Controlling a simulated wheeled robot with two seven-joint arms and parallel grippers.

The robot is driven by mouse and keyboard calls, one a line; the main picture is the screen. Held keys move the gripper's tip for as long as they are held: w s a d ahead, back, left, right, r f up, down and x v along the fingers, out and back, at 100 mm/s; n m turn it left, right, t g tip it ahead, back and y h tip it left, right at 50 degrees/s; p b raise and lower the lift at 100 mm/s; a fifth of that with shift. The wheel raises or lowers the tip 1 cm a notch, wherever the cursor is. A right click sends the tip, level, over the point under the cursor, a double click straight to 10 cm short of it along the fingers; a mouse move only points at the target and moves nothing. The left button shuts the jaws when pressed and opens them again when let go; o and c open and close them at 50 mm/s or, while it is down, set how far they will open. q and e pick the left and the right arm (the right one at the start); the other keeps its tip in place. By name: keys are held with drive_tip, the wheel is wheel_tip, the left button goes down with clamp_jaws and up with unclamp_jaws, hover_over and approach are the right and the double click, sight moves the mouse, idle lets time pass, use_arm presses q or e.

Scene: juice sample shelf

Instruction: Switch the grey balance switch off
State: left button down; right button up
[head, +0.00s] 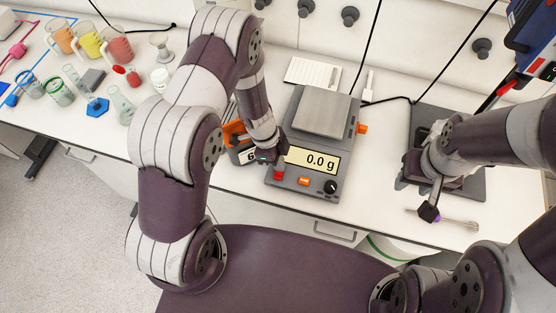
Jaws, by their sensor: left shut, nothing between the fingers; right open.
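The grey balance (323,110) stands on the white bench in the middle of the head view, with a bare square pan and a lit display (311,160) reading 0.0 g. On its front face are a red switch (279,176), an orange button (304,181) and a black knob (330,187). An orange part (362,129) sticks out on its right side. My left gripper (273,155) is shut and empty at the balance's front left, just above the red switch; contact cannot be told. My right gripper (432,190) is open, over the bench to the right.
An orange device (238,142) with a display is partly hidden behind my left gripper. A dark plate (470,185) and a metal tool (457,221) lie by my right gripper. Beakers (88,41) and small glassware stand at the left. A white pad (313,72) lies behind the balance.

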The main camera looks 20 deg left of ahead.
use_arm(q)
drive_tip(key=shift+s+f+b, duration=0.1)
drive_tip(key=shift+b, duration=0.3)
drive_tip(key=shift+s+r+b, duration=0.3)
drive_tip(key=shift+s+b, duration=0.25)
drive_tip(key=shift+s, duration=0.1)
use_arm(e)
drive_tip(key=shift+f, duration=0.65)
use_arm(q)
drive_tip(key=r+p, duration=0.1)
drive_tip(key=w+r+p, duration=0.1)
drive_tip(key=r, duration=0.1)
drive_tip(key=w+r+p, duration=0.1)
drive_tip(key=shift+d+r, duration=0.15)
drive_tip(key=shift+r, duration=0.25)
drive_tip(key=w+a+r+b, duration=0.3)
drive_tip(key=r, duration=0.5)
use_arm(e)
drive_tip(key=shift+a, duration=0.6)
